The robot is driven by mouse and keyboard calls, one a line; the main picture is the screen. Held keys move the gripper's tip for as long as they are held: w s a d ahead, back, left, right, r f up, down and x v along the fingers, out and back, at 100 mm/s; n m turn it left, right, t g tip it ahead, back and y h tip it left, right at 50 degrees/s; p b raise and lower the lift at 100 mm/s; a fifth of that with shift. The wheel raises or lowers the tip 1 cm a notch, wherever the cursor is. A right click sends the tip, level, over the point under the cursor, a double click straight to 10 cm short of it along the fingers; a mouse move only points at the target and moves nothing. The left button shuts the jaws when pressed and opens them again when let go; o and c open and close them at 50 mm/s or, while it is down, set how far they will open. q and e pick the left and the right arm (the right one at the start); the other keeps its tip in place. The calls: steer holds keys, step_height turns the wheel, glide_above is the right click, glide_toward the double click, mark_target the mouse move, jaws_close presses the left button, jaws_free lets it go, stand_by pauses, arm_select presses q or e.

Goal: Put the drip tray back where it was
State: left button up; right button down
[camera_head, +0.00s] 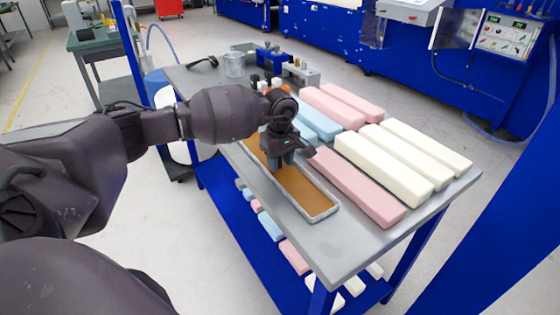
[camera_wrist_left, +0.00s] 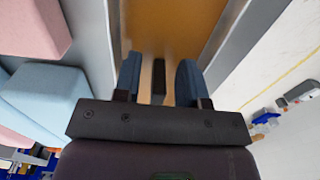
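The drip tray (camera_head: 318,204) is a long, shallow metal tray with a brown inside, lying along the left edge of the grey table. My left gripper (camera_head: 282,163) points down over the middle of the tray and hides part of it. In the left wrist view the blue fingers (camera_wrist_left: 158,80) stand apart, with the tray's brown inside (camera_wrist_left: 180,25) beyond them. A narrow dark upright piece (camera_wrist_left: 158,75) shows between the fingers, with gaps on both sides. I cannot tell whether it belongs to the tray. My right gripper is not in view.
Pink, blue and cream foam blocks (camera_head: 385,165) lie right of the tray on the table (camera_head: 365,245). A glass beaker (camera_head: 235,65) and small fittings (camera_head: 290,70) stand at the far end. The near table corner is bare. More foam pieces (camera_head: 270,226) lie on the lower shelf.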

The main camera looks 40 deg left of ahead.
arm_select(q)
step_height(320, 180, up, 12)
stand_by(0.4)
steer(key=shift+s+f, duration=0.1)
steer(key=shift+f, duration=0.05)
stand_by(0.4)
